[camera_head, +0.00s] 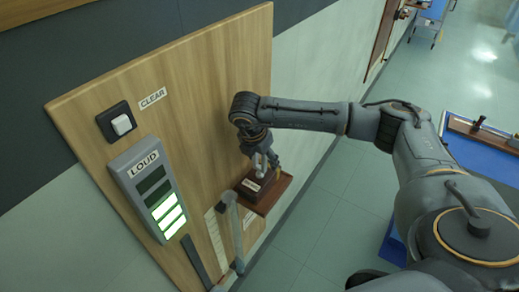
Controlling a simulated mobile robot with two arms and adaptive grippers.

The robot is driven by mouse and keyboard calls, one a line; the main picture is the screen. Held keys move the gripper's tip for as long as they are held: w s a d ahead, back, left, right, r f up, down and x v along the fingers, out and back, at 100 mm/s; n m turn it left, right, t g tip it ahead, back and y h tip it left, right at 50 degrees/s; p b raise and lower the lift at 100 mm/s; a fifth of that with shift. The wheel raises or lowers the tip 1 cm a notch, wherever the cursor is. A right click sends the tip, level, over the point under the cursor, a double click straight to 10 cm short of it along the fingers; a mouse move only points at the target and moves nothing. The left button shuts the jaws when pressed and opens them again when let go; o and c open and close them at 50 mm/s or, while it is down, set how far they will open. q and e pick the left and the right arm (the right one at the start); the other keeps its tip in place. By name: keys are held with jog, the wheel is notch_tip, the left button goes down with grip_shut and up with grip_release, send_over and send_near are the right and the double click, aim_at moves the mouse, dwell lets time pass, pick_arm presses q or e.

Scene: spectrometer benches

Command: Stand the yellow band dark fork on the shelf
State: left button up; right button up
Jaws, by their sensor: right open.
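I cannot make out a dark fork with a yellow band in this view. A small brown shelf (280,186) juts from the wooden wall panel, with a dark brown box (250,196) bearing a pale label on it. My right gripper (265,168) points down right above the box, its fingers apart. Whether the fingers touch the box or something thin stands between them is too small to tell. My left gripper is out of view.
The wooden panel (200,75) carries a LOUD meter (150,188) with several bars lit, and a switch (121,124) marked CLEAR. A grey upright bar (230,225) stands left of the shelf. At right is a blue-topped bench (480,150). Floor between is clear.

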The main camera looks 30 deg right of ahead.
aim_at(256, 180)
jog(key=b+v, duration=0.4)
jog(key=v, duration=0.7)
jog(key=shift+r, duration=0.35)
jog(key=shift+s+a, duration=0.1)
jog(key=shift+a, duration=0.05)
